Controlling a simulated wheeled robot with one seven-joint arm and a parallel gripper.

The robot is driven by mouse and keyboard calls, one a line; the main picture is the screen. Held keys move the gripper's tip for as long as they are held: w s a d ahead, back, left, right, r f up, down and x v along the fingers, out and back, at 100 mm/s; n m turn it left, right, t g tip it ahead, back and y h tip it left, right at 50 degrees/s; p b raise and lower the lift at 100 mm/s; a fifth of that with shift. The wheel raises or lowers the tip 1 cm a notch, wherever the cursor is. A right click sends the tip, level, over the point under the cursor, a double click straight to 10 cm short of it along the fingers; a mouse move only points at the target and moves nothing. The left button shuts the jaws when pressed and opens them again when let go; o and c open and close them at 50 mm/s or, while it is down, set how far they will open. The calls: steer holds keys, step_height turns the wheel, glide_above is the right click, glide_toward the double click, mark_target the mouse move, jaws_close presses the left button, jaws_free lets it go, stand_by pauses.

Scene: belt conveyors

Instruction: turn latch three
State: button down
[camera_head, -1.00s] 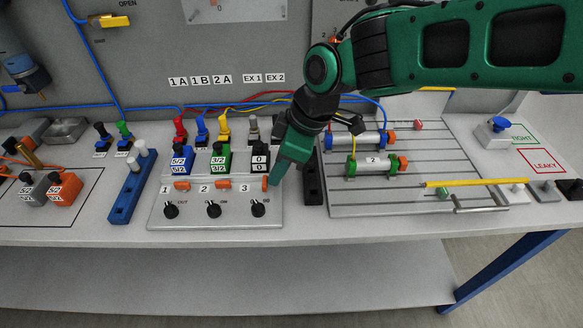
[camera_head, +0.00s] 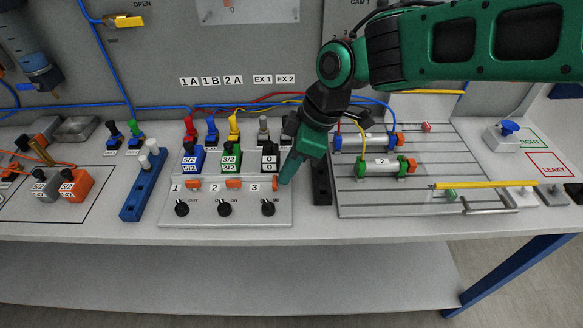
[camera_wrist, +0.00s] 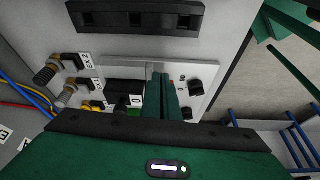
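Latch three is a small orange piece (camera_head: 275,184) beside the label 3 on the sloped grey panel (camera_head: 240,215) in the head view. It is partly covered by my gripper. My green gripper (camera_head: 284,178) points down at the panel's right end, with its tips right at latch three. In the wrist view my gripper's narrow fingers (camera_wrist: 166,97) stand close together over the panel, and the latch is hidden there. I cannot tell whether they touch it. Orange latch one (camera_head: 194,184) and latch two (camera_head: 233,184) lie flat to the left.
Black knobs (camera_head: 225,208) sit along the panel's front. Blue, green and black valve blocks (camera_head: 231,158) stand behind it. A dark slotted bar (camera_head: 321,184) stands close to the right of my gripper, then a slotted plate with cylinders (camera_head: 380,168). A blue rack (camera_head: 145,190) stands left.

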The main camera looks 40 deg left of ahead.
steer(key=shift+s+a+r, duration=0.3)
steer(key=shift+s+a, duration=0.25)
steer(key=shift+s, duration=0.6)
steer(key=w+d, duration=0.2)
steer(key=w, duration=0.1)
steer(key=w+d, duration=0.1)
steer(key=d, duration=0.1)
steer(key=shift+w+d+f, duration=0.1)
steer(key=shift+w+f, duration=0.15)
steer(key=shift+w, duration=0.15)
steer(key=v, duration=1)
steer(key=shift+w, duration=0.25)
